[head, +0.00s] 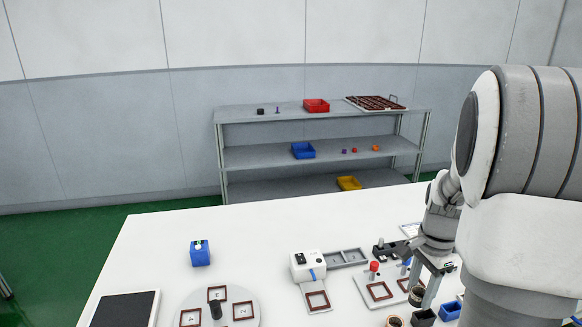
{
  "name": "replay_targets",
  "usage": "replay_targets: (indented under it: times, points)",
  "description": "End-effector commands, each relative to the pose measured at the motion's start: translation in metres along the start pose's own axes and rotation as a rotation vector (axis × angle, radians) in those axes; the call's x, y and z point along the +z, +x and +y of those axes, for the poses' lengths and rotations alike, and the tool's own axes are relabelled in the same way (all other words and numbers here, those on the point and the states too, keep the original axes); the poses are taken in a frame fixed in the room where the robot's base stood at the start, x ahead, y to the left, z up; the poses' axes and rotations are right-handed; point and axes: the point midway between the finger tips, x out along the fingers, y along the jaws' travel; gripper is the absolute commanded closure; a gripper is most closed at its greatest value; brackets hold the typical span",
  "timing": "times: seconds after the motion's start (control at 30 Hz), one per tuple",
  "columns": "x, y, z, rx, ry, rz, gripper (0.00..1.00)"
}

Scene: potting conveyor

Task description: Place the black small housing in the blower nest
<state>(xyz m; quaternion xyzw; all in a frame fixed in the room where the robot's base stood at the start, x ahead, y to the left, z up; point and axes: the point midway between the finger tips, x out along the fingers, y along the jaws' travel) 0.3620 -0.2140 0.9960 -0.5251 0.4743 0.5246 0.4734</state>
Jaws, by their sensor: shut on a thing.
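My gripper (423,294) points down at the right side of the white table. It is shut on a small dark piece (416,297), which looks like the black small housing; the fingers hide part of it, and I cannot tell whether it is clear of the surface. A white blower unit (305,264) with a blue nozzle stands at the table's middle. The square brown-framed nest (317,300) sits in front of it, looks empty, and is well left of my gripper.
A round plate (246,316) with several brown-framed nests and a dark post is left of the blower. A plate with a red-capped post (374,267) stands between blower and gripper. Small bins (450,311) are near the gripper. A blue box (200,254) stands at left.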

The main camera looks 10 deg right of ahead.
Motion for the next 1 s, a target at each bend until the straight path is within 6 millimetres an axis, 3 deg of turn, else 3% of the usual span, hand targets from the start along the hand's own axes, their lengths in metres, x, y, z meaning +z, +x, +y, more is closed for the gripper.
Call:
replay_targets:
  times: [0.17,0.3,0.5,0.6,0.77,1.0]
  points:
    - [0.042,0.016,-0.034,0.008,-0.334,0.002,1.00]
    - [0.092,0.035,-0.062,0.010,-0.705,0.003,1.00]
    - [0.160,0.060,-0.086,0.007,-1.166,0.001,1.00]
    - [0.184,0.068,-0.091,0.003,-1.322,0.000,1.00]
    - [0.203,0.075,-0.094,-0.001,-1.452,-0.001,1.00]
    - [0.206,0.076,-0.095,-0.002,-1.472,0.000,1.00]
